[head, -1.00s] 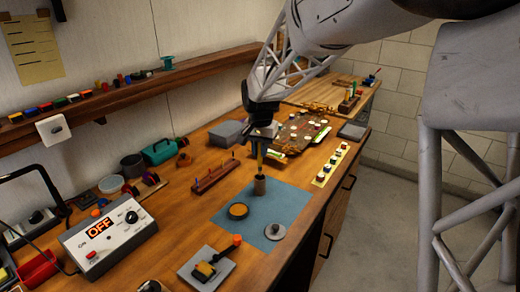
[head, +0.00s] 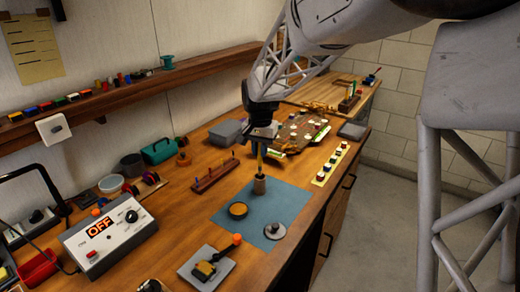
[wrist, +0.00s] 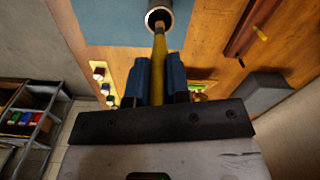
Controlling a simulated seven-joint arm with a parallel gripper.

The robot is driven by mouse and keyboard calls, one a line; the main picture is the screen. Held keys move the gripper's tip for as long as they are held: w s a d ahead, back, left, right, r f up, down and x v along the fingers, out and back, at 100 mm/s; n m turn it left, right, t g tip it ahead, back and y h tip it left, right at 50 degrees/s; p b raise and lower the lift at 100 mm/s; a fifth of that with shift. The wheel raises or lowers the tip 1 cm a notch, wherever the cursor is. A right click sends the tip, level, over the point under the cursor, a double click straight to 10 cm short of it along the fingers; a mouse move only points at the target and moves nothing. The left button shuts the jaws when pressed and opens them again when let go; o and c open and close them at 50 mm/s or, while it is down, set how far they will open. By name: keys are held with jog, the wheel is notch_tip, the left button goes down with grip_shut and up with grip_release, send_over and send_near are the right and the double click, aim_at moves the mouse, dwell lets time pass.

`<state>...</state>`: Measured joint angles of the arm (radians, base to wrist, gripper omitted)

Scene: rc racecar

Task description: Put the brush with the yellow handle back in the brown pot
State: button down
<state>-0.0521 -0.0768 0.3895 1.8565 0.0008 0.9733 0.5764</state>
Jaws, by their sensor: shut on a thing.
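My gripper (head: 259,143) points down over the blue mat (head: 278,202) and is shut on the brush with the yellow handle (head: 259,163). In the wrist view the yellow handle (wrist: 160,70) runs between the blue fingers (wrist: 158,82) toward the pot. The brown pot (head: 259,185) stands upright on the mat, directly below the gripper. In the wrist view the pot's pale rim (wrist: 158,18) shows at the brush's far end. The brush's lower end meets the pot's mouth in the picture; I cannot tell how deep it sits.
A round amber dish (head: 238,210) and a grey disc with a knob (head: 274,231) lie on the mat near the pot. A wooden rack (head: 215,175) stands to the left. A grey plate with a tool (head: 209,267) and a control box (head: 108,236) are nearer.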

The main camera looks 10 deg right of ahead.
aim_at(260, 165)
jog(key=shift+f, duration=3.25)
dwell(0.3)
jog(key=c, duration=0.6)
grip_release()
jog(key=shift+r, duration=0.1)
jog(key=shift+r, duration=4.35)
jog(key=shift+s+r, duration=0.1)
jog(key=shift+s, duration=0.05)
